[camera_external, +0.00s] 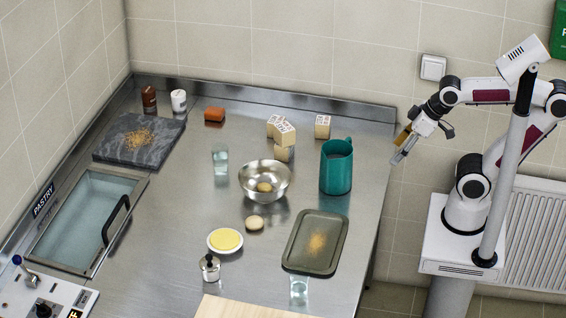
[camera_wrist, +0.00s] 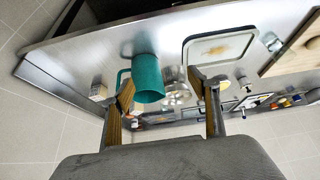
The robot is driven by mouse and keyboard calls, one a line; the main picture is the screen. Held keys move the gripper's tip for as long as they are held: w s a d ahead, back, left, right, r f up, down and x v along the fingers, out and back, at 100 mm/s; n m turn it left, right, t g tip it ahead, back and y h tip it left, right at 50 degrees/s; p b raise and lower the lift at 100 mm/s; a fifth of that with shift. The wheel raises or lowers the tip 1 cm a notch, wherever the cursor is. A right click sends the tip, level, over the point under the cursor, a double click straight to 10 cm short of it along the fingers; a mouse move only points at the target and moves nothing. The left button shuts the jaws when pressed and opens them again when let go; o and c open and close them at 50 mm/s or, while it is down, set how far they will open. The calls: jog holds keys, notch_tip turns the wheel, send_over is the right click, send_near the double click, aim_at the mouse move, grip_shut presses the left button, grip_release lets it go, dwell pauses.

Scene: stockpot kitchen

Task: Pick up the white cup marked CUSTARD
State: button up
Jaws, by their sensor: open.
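A small white cup (camera_external: 179,100) with dark marking stands at the back left of the steel counter, beside a brown cup (camera_external: 149,98). The marking is too small to read. My gripper (camera_external: 399,151) is open and empty, in the air off the counter's right edge, far to the right of the white cup. In the wrist view my gripper (camera_wrist: 163,88) shows its two fingers spread, with a teal jug (camera_wrist: 147,77) seen beyond them. I cannot make out the white cup in the wrist view.
The teal jug (camera_external: 336,170), a steel bowl (camera_external: 265,190), several wooden blocks (camera_external: 284,134) and a clear glass (camera_external: 220,160) stand between my gripper and the cup. An orange block (camera_external: 214,115) and a dark slab (camera_external: 119,150) are near the cup. A tray (camera_external: 299,257) lies in front.

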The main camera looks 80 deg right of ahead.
aim_at(218, 263)
jog(key=w+a+n+t+y, duration=0.1)
jog(key=w+a, duration=0.4)
jog(key=w, duration=0.5)
jog(key=w+a+f+n+t+y, duration=0.1)
jog(key=w+a, duration=0.3)
jog(key=w, duration=0.5)
jog(key=w+a+n+t, duration=0.1)
jog(key=w+a, duration=0.4)
jog(key=w, duration=0.5)
jog(key=w+a+f+n+y, duration=0.1)
jog(key=w+a+f+y, duration=0.1)
jog(key=a+f, duration=0.3)
jog(key=w+a+f+n+t+y, duration=0.1)
jog(key=w+a+f, duration=0.4)
jog(key=a, duration=0.6)
jog(key=w+a+f+n+t+y, duration=0.1)
jog(key=w+a+f+y, duration=0.1)
jog(key=w+a+f, duration=0.2)
jog(key=shift+a+f+n+y, duration=0.15)
jog(key=shift+a+f, duration=0.2)
jog(key=shift+a, duration=0.4)
jog(key=shift+a+f+n+y, duration=0.1)
jog(key=shift+a+f, duration=0.3)
jog(key=shift+a, duration=0.35)
jog(key=shift+a+f+n+y, duration=0.15)
jog(key=shift+a+f, duration=0.2)
jog(key=shift+a, duration=0.4)
jog(key=shift+w, duration=0.1)
jog(key=shift+x, duration=1.25)
jog(key=shift+x, duration=2.55)
